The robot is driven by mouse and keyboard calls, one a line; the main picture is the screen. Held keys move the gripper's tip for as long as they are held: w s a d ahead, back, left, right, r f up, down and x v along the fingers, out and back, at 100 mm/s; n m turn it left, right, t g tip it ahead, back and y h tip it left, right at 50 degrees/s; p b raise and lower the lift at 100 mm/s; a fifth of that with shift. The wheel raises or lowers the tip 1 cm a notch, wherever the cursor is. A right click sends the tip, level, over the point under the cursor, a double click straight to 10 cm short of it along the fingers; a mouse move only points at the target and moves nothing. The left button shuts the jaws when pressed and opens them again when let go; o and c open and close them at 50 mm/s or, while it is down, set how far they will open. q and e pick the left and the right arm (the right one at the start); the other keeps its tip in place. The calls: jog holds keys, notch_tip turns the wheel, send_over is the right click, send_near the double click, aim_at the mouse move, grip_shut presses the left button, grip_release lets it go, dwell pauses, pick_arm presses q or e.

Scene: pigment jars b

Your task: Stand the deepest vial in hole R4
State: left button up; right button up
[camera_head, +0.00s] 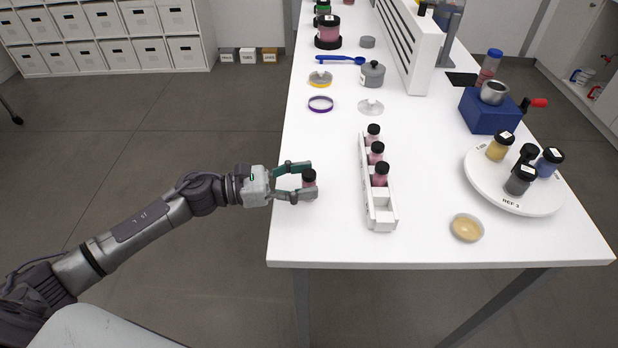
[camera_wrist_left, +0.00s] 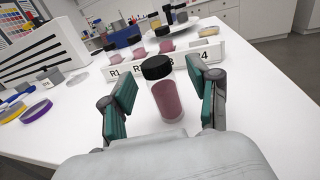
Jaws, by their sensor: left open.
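A black-capped vial of dusky pink pigment (camera_head: 309,179) stands upright near the table's left edge. It is large in the left wrist view (camera_wrist_left: 168,98). My left gripper (camera_head: 311,181) is open with one finger on each side of this vial; in the left wrist view gaps show between the vial and both fingers. The white rack (camera_head: 382,222) stands to the right, holding three black-capped pink vials (camera_head: 380,175). Its near end is empty; in the left wrist view that is the end marked 4 (camera_wrist_left: 205,56), the label partly hidden by a finger. My right gripper is not in view.
A round white tray (camera_head: 480,178) with several jars and a shallow dish of tan powder (camera_head: 466,228) lie right of the rack. A purple ring (camera_head: 320,104), clear lid (camera_head: 370,107) and grey pot (camera_head: 372,74) lie farther back. Table between vial and rack is clear.

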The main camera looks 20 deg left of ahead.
pick_arm(q)
jog(key=shift+w+d, duration=0.25)
jog(key=shift+d, duration=0.25)
grip_shut()
